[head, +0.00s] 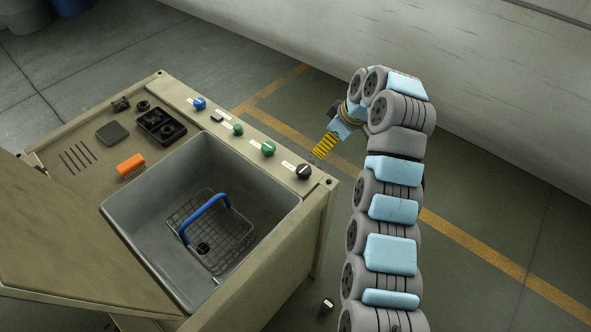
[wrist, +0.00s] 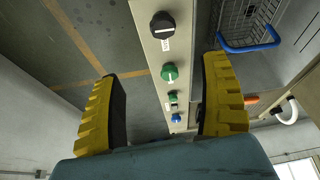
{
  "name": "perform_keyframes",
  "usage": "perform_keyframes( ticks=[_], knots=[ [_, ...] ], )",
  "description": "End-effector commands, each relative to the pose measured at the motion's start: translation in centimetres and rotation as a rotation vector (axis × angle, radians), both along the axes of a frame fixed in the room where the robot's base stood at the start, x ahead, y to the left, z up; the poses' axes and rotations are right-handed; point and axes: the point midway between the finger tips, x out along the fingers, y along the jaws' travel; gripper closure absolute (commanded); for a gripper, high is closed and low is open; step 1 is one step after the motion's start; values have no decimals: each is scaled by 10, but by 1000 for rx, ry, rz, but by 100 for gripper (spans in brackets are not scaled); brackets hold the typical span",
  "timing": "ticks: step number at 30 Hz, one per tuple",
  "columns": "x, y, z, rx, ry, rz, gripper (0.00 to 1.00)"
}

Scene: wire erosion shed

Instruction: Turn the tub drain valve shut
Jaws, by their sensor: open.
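A light strip along the far right edge of the machine carries a black knob (head: 304,172), a green knob (head: 268,149), a smaller green knob (head: 238,129) and a blue knob (head: 199,104). Their labels are too small to read, so I cannot tell which, if any, is the drain valve. The grey tub (head: 253,223) has a dark drain hole (head: 203,248) in its floor, seen through a basket. My gripper (head: 323,147) is open and empty, above and beyond the strip. In the wrist view the green knob (wrist: 169,73) appears between the yellow fingers, with the black knob (wrist: 162,25) farther up.
A wire basket (head: 213,232) with a blue handle stands in the tub. An orange brush (head: 131,166), a black tray (head: 160,127) and rods lie on the worktop. A raised lid (head: 70,250) is at left.

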Motion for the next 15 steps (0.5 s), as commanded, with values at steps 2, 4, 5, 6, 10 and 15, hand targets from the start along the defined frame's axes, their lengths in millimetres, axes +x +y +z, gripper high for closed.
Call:
perform_keyframes(
  ticks=[2,4,5,6,10,15],
  knots=[
    [-4,-1,0,-6,12,13,22],
    [-5,0,-2,-7,17,18,22],
    [-5,1,-3,-7,18,18,22],
    [-4,2,-5,-7,18,18,22],
    [-1,7,-16,-6,16,19,22],
    [3,13,-36,-6,17,18,22]
  ],
)
